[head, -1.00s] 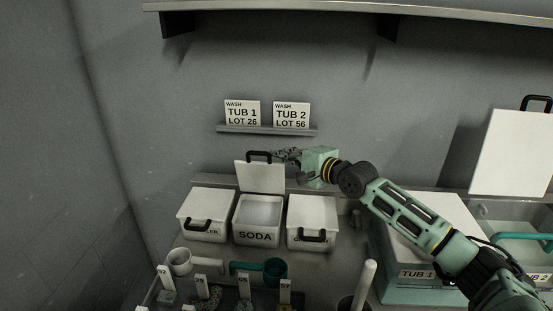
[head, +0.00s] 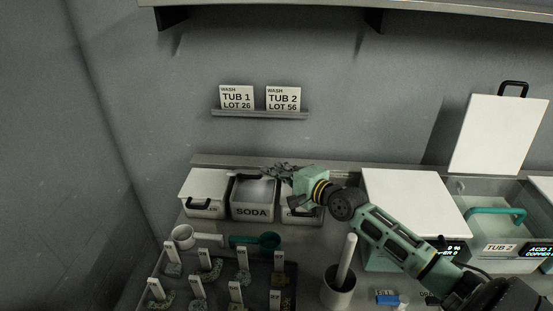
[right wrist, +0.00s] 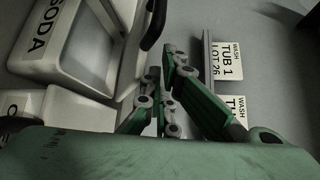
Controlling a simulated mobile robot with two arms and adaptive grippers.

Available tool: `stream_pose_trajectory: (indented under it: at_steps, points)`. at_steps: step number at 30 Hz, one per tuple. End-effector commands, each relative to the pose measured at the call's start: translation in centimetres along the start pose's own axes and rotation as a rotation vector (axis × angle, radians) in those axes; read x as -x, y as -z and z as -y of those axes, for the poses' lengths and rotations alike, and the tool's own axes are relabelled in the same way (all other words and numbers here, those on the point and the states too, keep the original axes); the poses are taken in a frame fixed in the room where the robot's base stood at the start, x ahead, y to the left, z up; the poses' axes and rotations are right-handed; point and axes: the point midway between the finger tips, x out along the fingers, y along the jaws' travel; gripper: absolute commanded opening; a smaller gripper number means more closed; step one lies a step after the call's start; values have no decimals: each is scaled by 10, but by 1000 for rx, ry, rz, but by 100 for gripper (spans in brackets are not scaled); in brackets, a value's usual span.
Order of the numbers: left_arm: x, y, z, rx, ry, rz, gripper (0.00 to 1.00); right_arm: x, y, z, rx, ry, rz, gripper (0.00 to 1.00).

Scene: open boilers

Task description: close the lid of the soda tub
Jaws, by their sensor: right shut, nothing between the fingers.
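The white soda tub (head: 252,212) stands between two closed white tubs; its front label reads SODA. Its lid is partly lowered, tilted over the tub's back part, with its dark handle (head: 243,177) at the raised edge. The tub's inside still shows under it. My right gripper (head: 274,171) is shut and empty, behind and to the right of the handle. In the right wrist view the tub (right wrist: 60,70), its lid and the black handle (right wrist: 155,25) show close to the fingers (right wrist: 167,75); I cannot tell whether they touch the lid. My left gripper is not in view.
A closed tub (head: 205,185) stands left of the soda tub; another, right of it, is partly hidden by my gripper. Scoops (head: 262,241) and a rack of small labelled samples lie in front. A small shelf (head: 260,114) with two cards is on the wall behind.

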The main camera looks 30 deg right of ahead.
Motion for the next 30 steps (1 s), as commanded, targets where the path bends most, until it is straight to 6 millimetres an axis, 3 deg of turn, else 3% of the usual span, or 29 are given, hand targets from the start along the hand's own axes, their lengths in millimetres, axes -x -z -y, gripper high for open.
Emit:
stream_pose_trajectory:
  at_steps: [11, 25, 30]
  points:
    - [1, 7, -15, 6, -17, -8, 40, 4, -5, -11, 0, 2, 0, 0]
    - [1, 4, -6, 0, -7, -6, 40, 5, -5, -11, 0, 1, 0, 0]
    - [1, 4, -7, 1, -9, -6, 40, 18, -4, -13, -1, 0, -1, 0]
